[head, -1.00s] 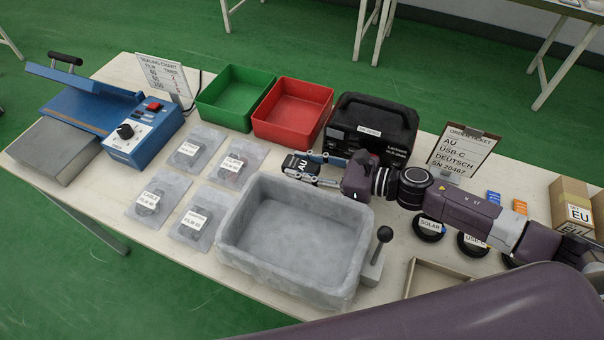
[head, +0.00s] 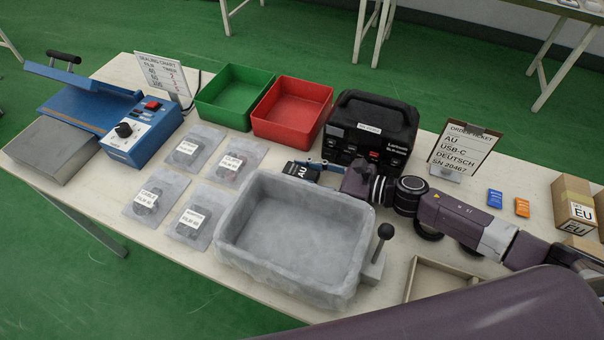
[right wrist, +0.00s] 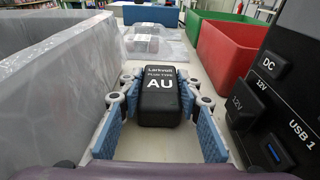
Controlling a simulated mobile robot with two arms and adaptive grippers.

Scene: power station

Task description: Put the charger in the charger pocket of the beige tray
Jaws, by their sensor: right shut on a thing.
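The black charger (head: 300,171), marked AU, is on the table behind the grey bin; it also shows in the right wrist view (right wrist: 159,98). My right gripper (head: 314,170) is shut on it, with blue-padded fingers on both sides (right wrist: 160,105). I cannot tell whether the charger touches the table. A beige tray (head: 438,264) is at the lower right. My arm hides its near part, and no pocket label shows. My left gripper is not in view.
The grey bin (head: 228,235) stands close in front of the right gripper, and a black power station (head: 372,130) close behind it. Red (head: 291,112) and green (head: 233,98) bins are further left. An order ticket (head: 463,150) stands at the right.

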